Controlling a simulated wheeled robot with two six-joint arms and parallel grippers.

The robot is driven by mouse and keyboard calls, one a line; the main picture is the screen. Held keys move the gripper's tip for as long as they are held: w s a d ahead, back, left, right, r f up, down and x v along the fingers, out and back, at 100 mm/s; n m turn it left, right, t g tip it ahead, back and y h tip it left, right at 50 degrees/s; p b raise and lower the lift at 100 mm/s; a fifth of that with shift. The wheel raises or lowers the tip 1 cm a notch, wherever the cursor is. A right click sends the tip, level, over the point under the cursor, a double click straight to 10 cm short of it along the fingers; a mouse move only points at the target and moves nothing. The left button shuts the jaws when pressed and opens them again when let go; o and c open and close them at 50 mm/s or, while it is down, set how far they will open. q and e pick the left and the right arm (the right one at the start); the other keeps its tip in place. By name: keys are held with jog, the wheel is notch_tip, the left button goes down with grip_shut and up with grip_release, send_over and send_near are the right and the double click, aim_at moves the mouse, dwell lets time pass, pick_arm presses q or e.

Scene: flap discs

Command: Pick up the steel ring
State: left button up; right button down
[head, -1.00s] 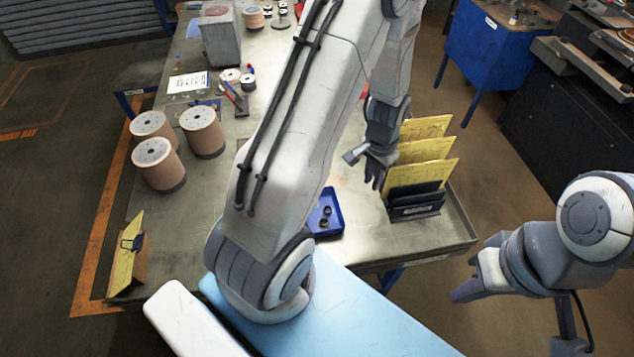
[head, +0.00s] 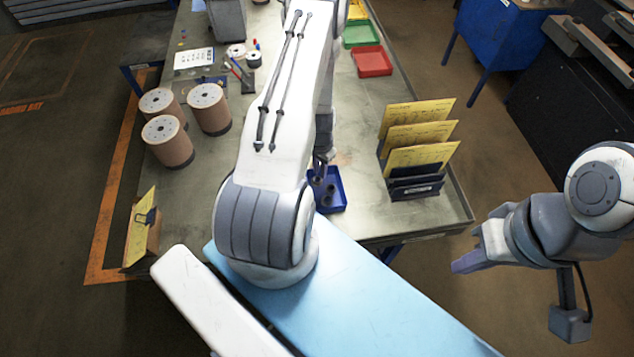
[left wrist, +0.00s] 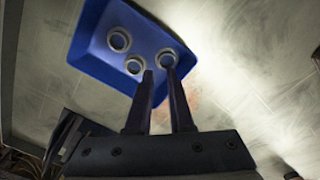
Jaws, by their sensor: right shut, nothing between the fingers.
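A small blue tray (head: 341,199) sits near the front edge of the workbench and holds steel rings (head: 329,189). In the left wrist view the blue tray (left wrist: 91,48) shows three grey rings: one at the upper left (left wrist: 119,40), one in the middle (left wrist: 134,66) and one at the right (left wrist: 166,58). My left gripper (left wrist: 158,75) is open, with a gap between its fingers. It points down at the tray, and its tips overlap the edge of the right ring; I cannot tell whether they touch. My right gripper (head: 462,266) is shut and empty, off the bench's right side.
A rack with yellow cards (head: 417,188) stands right of the tray. Large copper-coloured spools (head: 210,112) stand at the left. A red tray (head: 372,62) and a green tray (head: 361,34) are farther back. A yellow card holder (head: 143,232) stands at the left front.

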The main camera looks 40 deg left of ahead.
aim_at(320, 181)
pick_arm(q)
jog(key=shift+f+b, duration=2.55)
jog(key=shift+f, duration=0.05)
jog(key=shift+r, duration=0.1)
grip_shut()
